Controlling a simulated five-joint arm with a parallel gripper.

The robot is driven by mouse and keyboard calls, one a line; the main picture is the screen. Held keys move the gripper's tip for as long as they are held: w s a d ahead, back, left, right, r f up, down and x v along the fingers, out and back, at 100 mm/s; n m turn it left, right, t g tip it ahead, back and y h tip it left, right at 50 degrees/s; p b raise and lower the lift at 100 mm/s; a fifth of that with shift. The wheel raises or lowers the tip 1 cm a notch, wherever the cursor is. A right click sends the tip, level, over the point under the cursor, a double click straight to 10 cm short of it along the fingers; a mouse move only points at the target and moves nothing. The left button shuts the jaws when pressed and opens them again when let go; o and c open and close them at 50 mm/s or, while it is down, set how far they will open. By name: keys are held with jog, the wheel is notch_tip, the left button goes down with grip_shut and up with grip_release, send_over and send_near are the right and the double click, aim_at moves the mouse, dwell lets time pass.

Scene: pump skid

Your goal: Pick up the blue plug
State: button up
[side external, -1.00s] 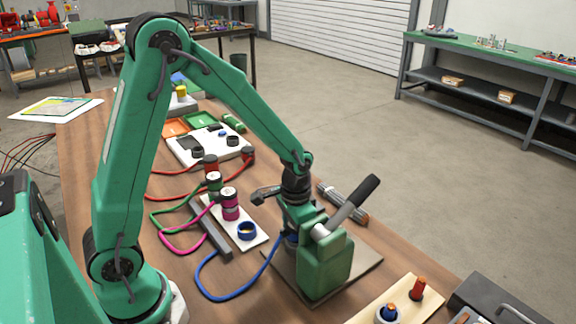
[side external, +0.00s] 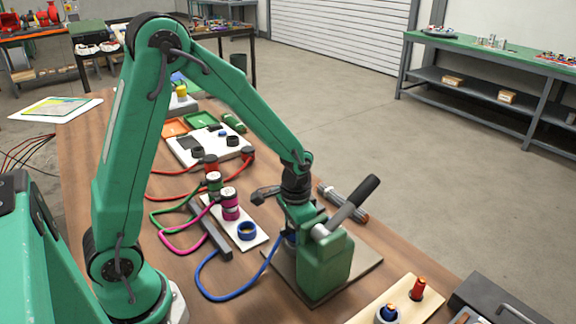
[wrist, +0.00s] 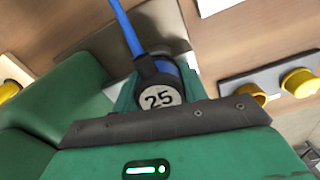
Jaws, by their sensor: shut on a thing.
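My gripper (side external: 293,230) is low over a flat grey-brown plate (side external: 365,262) on the wooden bench. In the wrist view it is shut on the blue plug (wrist: 158,95), which has a dark collar and a round pale end marked 25. A blue cable (wrist: 122,25) runs up from the plug there. In the side view most of the plug is hidden by green bodywork, and its cable (side external: 225,297) loops left across the bench. I cannot tell whether the plug touches the plate.
A white strip (side external: 262,240) with a blue ring (side external: 247,231) and a magenta plug (side external: 230,204) lies left of my gripper. Red and green cables lie behind. A wooden board (side external: 410,308) with orange (side external: 417,289) and blue pieces is at front right. A screwdriver-like tool (side external: 330,192) lies behind.

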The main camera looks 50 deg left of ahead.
jog(key=shift+r, duration=0.2)
notch_tip(320, 180, up, 10)
jog(key=shift+f, duration=0.15)
dwell(0.4)
jog(key=shift+w+a, duration=0.1)
jog(key=shift+w, duration=0.05)
dwell(0.3)
jog(key=w+a+f, duration=0.1)
jog(key=w+a, duration=1.1)
jog(key=shift+w, duration=0.15)
jog(key=shift+f, duration=0.1)
jog(key=shift+d+f, duration=0.1)
jog(key=shift+f, duration=2.5)
